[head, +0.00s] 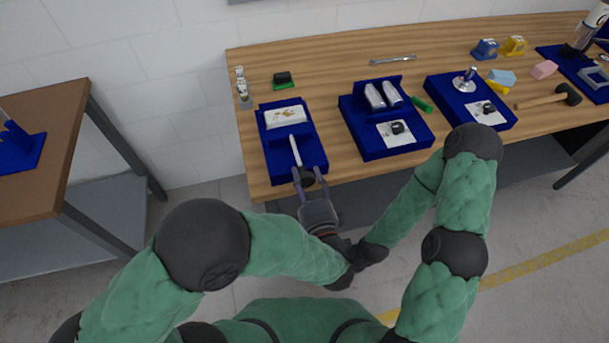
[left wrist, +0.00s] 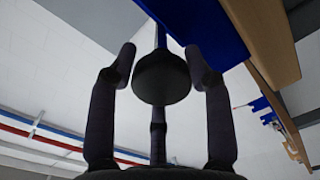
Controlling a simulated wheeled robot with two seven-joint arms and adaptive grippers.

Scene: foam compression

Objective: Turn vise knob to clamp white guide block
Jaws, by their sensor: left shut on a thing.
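The blue vise (head: 310,152) stands at the left front of the wooden table, with a silver screw rod (head: 295,150) running toward me. The white guide block (head: 285,117) lies at its back, with small tan marks on top. The dark round knob (head: 308,177) is at the front end of the rod, just past the table edge. My left gripper (head: 309,180) is shut on the knob, one finger on each side. In the left wrist view the knob (left wrist: 162,79) sits between the fingertips. My right forearm ends beside my left wrist; its fingers cannot be made out.
Blue trays (head: 375,148) with metal parts and white cards stand to the right. A green-handled tool (head: 420,103), a mallet (head: 550,97) and a wrench (head: 392,60) lie on the table.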

